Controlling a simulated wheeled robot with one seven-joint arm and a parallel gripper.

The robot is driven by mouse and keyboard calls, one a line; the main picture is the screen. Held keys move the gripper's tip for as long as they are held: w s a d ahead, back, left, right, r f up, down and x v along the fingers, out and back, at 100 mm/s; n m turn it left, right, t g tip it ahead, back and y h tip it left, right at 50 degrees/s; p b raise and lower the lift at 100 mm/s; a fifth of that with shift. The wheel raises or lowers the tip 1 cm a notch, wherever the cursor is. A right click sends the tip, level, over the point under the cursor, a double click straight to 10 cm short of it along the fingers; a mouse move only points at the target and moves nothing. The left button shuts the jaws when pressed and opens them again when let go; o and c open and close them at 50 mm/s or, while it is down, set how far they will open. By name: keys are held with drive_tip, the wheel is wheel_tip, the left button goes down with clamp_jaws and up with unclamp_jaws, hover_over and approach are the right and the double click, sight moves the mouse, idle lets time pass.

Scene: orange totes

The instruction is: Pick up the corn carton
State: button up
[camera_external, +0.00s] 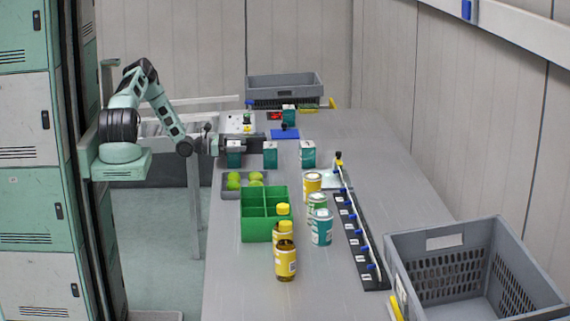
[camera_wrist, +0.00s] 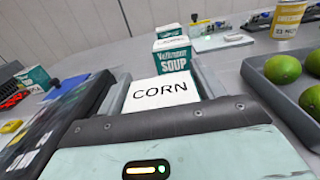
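The corn carton (camera_wrist: 160,93) shows its white top with the word CORN in the wrist view, between the two fingers of my gripper (camera_wrist: 163,90). The carton appears upright on the table. The fingers lie close along both sides of it; whether they press on it cannot be told. Its lower part is hidden in the wrist view.
A soup carton (camera_wrist: 174,58) stands just beyond the corn carton, with another carton (camera_external: 308,154) further right. A grey tray of green fruit (camera_external: 229,191) is close on the near side. A blue board (camera_external: 285,134) lies on the far side. A green divided box (camera_external: 252,224) stands nearer the camera.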

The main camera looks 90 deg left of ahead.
drive_tip(key=c, duration=0.6)
